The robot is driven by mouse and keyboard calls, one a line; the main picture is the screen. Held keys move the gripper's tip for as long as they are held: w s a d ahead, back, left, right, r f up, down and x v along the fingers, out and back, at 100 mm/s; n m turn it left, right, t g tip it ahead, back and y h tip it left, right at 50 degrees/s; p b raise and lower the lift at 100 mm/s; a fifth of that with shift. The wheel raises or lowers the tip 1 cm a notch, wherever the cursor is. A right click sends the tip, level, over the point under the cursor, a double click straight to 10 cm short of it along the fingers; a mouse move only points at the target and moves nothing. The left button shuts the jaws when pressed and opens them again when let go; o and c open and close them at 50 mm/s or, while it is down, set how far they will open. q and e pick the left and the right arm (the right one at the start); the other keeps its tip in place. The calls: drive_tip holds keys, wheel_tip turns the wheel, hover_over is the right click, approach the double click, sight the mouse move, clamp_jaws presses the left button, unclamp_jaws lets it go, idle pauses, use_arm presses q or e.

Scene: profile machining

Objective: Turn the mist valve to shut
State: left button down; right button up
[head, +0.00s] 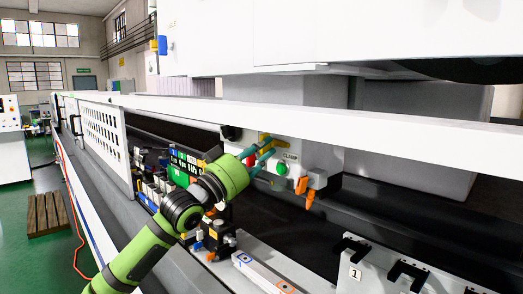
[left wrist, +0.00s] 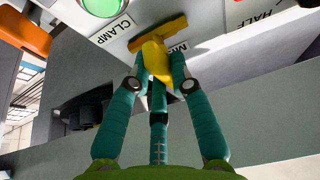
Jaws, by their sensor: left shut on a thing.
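The yellow mist valve handle (left wrist: 158,60) sits on the white panel beside a label partly hidden behind it, with "MI" readable. Its yellow crossbar (left wrist: 157,33) lies slanted across the panel face. My left gripper (left wrist: 157,72) has its teal fingers closed around the yellow handle. The fingers hide part of the handle. My right gripper is in neither view.
A green button (head: 281,170) with a CLAMP label (left wrist: 110,30) and a red button (head: 251,161) are close to the valve. An orange-tipped fixture (head: 305,190) is to the right. A long white beam (head: 350,120) runs above the panel.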

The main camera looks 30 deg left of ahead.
use_arm(q)
drive_tip(key=shift+f, duration=0.1)
drive_tip(key=c, duration=1.1)
unclamp_jaws()
drive_tip(key=shift+v, duration=6)
